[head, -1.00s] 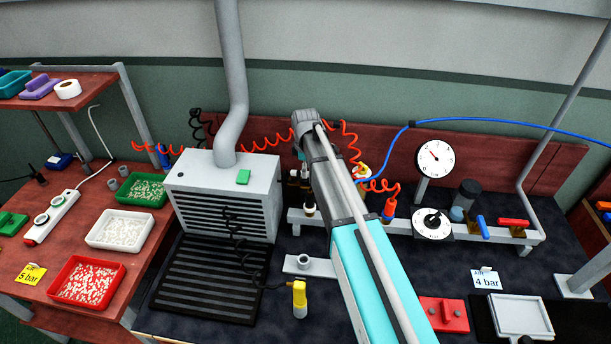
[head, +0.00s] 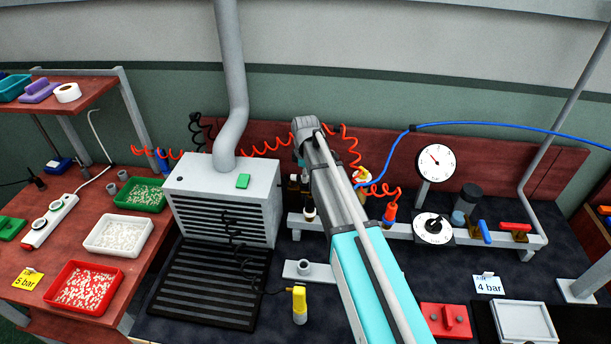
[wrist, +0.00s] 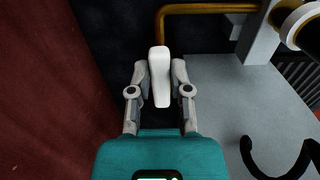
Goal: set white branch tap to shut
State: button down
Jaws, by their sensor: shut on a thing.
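The white tap handle (wrist: 160,76) stands lengthwise between the fingers in the wrist view, its long axis running up the picture. My gripper (wrist: 160,84) is shut on it, one grey finger on each side. A brass-coloured pipe (wrist: 205,9) runs behind the handle's far end. In the head view my arm reaches over the bench to the back, and it hides the gripper and the white tap.
A valve rail with a blue lever (head: 484,231) and a red lever (head: 516,227) stands to the right, beside a black dial (head: 433,227) and a gauge (head: 436,161). A grey louvred box (head: 222,200) stands left of my arm. Red coiled hoses (head: 265,146) hang at the back.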

jog(key=shift+s, duration=0.1)
dwell(0.3)
jog(key=shift+s+a+m, duration=0.5)
jog(key=shift+a+m, duration=0.2)
jog(key=shift+m, duration=2.05)
jog(key=shift+s+a+m, duration=0.5)
jog(key=shift+a+m, duration=0.2)
jog(key=shift+m, duration=2.1)
jog(key=shift+s+a+m, duration=0.5)
jog(key=shift+a+m, duration=0.2)
jog(key=shift+m, duration=2.05)
jog(key=c, duration=0.6)
grip_release()
jog(key=shift+o, duration=0.2)
jog(key=shift+d, duration=0.1)
